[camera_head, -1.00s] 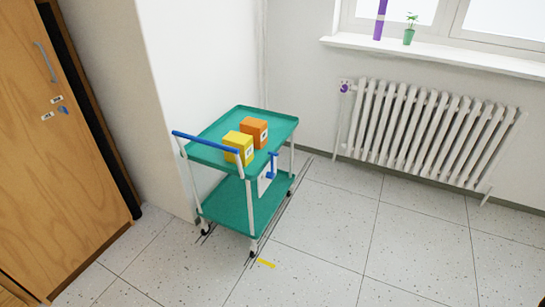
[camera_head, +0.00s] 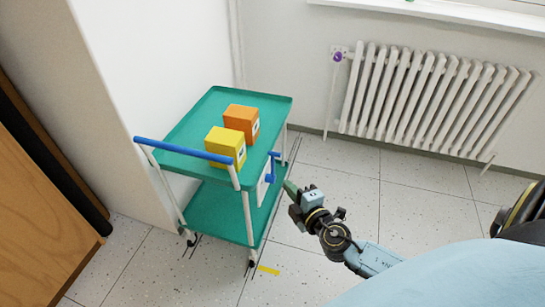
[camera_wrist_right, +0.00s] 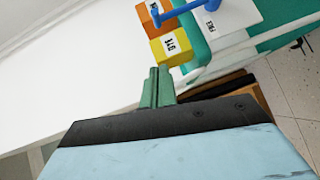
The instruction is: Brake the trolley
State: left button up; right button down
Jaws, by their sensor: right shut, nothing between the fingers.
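The green two-shelf trolley (camera_head: 222,225) stands by the wall, with a blue push bar (camera_head: 185,150) on its left end. A blue lever (camera_head: 272,170) sits on a white plate (camera_head: 263,186) on the trolley's right side. In the right wrist view the lever (camera_wrist_right: 186,10) is at the top, beside the labelled white plate (camera_wrist_right: 236,14). My right gripper (camera_head: 288,186) is shut and empty, just right of the lever and slightly below it, apparently apart from it. Its green fingertips (camera_wrist_right: 158,72) show together in the wrist view. My left gripper is not in view.
A yellow box (camera_head: 225,146) and an orange box (camera_head: 241,121) sit on the trolley's top shelf. A white radiator (camera_head: 430,100) hangs on the back wall. A wooden cabinet (camera_head: 40,230) stands at left. The floor right of the trolley is open.

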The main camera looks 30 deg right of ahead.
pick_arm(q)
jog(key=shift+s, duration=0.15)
pick_arm(e)
jog(key=shift+s, duration=0.15)
send_near(272, 154)
jog(key=w+a, duration=0.2)
jog(key=a, duration=0.1)
jog(key=shift+w+d+f+b, duration=0.25)
jog(key=shift+w+d+b, duration=0.25)
jog(key=shift+w+d, duration=0.4)
jog(key=shift+w+d+f+b, duration=0.25)
jog(key=shift+w+d+b, duration=0.3)
jog(key=shift+w, duration=0.55)
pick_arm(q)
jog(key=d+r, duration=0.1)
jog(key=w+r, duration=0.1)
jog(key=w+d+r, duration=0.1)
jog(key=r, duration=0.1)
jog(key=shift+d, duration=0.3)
pick_arm(e)
jog(key=shift+d, duration=0.15)
pick_arm(q)
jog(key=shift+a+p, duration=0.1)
jog(key=shift+p, duration=0.2)
pick_arm(e)
jog(key=shift+d, duration=0.1)
